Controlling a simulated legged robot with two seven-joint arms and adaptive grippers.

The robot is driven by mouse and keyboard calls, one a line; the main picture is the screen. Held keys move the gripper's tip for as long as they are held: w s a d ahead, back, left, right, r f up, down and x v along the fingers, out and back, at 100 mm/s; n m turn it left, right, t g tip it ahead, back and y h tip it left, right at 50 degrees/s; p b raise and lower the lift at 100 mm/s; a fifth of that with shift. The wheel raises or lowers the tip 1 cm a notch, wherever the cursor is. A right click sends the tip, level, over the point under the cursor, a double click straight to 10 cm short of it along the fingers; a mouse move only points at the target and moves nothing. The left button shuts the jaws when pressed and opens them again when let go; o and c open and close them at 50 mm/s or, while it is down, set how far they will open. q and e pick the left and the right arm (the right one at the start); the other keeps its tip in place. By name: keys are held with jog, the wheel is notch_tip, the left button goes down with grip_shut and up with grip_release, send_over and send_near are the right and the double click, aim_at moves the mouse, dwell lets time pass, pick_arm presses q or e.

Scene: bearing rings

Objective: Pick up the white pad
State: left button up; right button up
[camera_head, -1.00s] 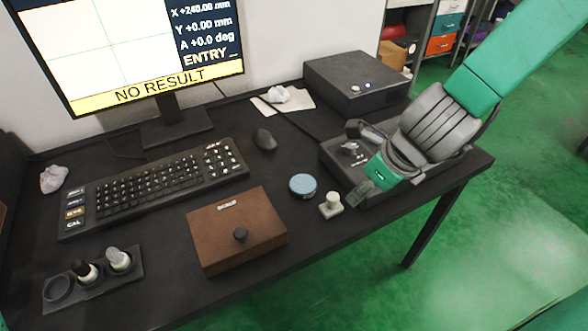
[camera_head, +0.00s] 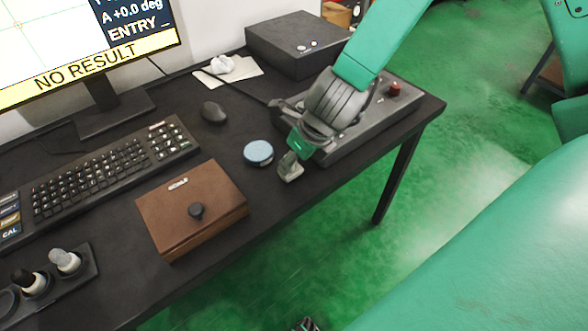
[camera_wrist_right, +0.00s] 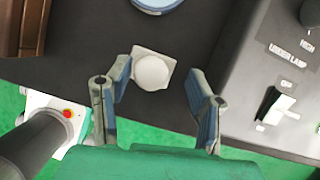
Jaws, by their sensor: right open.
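The white pad (camera_head: 290,170) has a squarish base and a rounded knob on top. It stands on the dark desk near its front edge, right of the blue round tin. My right gripper (camera_head: 285,155) is close over it and partly covers it in the head view. In the right wrist view, the white pad (camera_wrist_right: 152,71) shows between the two spread fingers of the open right gripper (camera_wrist_right: 160,75), nearer the left finger. Neither finger visibly grips it.
The blue tin (camera_head: 258,153) stands just left of the pad. A brown box (camera_head: 190,215) with a dark knob lies further left. A grey control unit (camera_head: 365,125) with switches stands close on the right. The desk's front edge is near the pad.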

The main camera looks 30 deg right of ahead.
jog(key=shift+w+a+f, duration=0.25)
jog(key=shift+a+f, duration=0.15)
jog(key=shift+f, duration=0.15)
jog(key=shift+a, duration=0.3)
jog(key=shift+a+r, duration=0.1)
jog(key=shift+a, duration=0.15)
jog(key=shift+d, duration=0.35)
jog(key=c, duration=1.1)
jog(key=shift+d+f, duration=0.2)
jog(key=shift+d, duration=0.1)
grip_shut()
pick_arm(q)
jog(key=shift+s+a+f, duration=0.1)
jog(key=shift+a+f, duration=0.3)
pick_arm(e)
jog(key=shift+s, duration=0.1)
pick_arm(q)
jog(key=shift+a, duration=0.1)
pick_arm(e)
jog(key=shift+a, duration=0.1)
